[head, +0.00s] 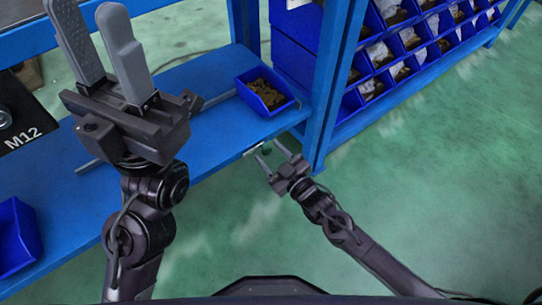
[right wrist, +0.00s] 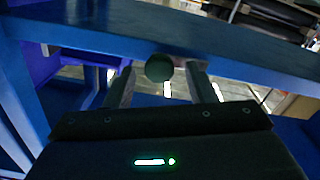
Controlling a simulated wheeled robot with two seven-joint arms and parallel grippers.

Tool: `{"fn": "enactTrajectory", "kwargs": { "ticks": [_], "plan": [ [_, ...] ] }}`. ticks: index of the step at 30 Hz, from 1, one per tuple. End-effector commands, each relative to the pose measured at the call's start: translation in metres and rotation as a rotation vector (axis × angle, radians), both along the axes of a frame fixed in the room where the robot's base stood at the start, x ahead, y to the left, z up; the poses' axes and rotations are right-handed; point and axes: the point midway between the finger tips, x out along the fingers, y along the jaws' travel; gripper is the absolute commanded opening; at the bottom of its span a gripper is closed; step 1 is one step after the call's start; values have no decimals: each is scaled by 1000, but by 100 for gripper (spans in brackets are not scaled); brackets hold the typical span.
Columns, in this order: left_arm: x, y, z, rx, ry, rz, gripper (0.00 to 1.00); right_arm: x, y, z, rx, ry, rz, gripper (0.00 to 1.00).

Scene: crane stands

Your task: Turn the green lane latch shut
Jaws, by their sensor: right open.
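A dark, greenish round knob (right wrist: 159,68), which looks like the green lane latch, sits at the front edge of the blue shelf. In the right wrist view it lies between the two fingers of my right gripper (right wrist: 161,80), with a gap on each side. In the head view my right gripper (head: 268,151) is open at the shelf's front edge, and the knob is small and dark between its fingertips. Which way the latch is turned cannot be told. My left gripper (head: 93,25) is raised over the shelf at the left, its fingers apart and empty.
The blue shelf (head: 205,125) carries a blue bin of brownish parts (head: 266,92) near a blue upright post (head: 335,80). A dark M12 box (head: 25,112) and another blue bin (head: 18,238) are at the left. Green floor (head: 440,170) is clear at right.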

Motion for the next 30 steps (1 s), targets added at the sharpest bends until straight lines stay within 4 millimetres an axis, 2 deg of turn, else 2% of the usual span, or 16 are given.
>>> {"fn": "enactTrajectory", "kwargs": {
  "ticks": [9,18,20,30],
  "plan": [
    [0,0,0,1,0,0,36,3,2,0,-1,2,-1,50],
    [0,0,-1,1,0,0,36,3,2,0,-1,2,-1,11],
    [0,0,-1,1,0,0,36,3,2,0,-1,2,-1,5],
    [0,0,5,0,-1,0,36,3,2,1,48,36,-2,5]
  ]
}}
